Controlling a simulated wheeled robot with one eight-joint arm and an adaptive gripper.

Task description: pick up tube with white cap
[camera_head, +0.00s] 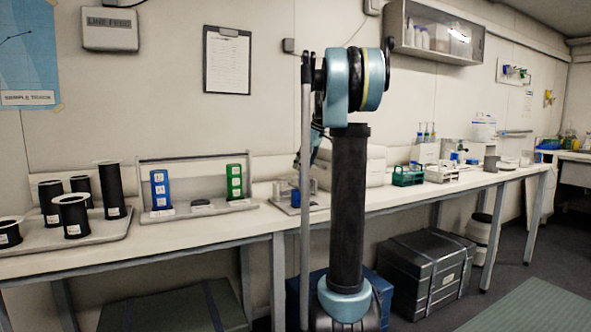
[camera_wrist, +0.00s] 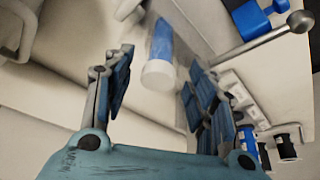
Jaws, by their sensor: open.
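In the wrist view, a tube with a white cap (camera_wrist: 159,74) has a blue, see-through body that runs away from the cap. My gripper (camera_wrist: 160,62) is open, with one blue finger on each side of the cap in the picture. Gaps show between the cap and both fingers, and I cannot tell how far beyond the fingertips the tube is. In the head view my arm covers most of the gripper, and I cannot make out the tube for certain.
Black cylinders (camera_head: 110,186), a blue block (camera_head: 160,190) and a green block (camera_head: 234,182) stand at the bench's left. A green rack (camera_head: 408,175) stands right of my arm. In the wrist view, a metal rod (camera_wrist: 258,42) slants close to the right finger.

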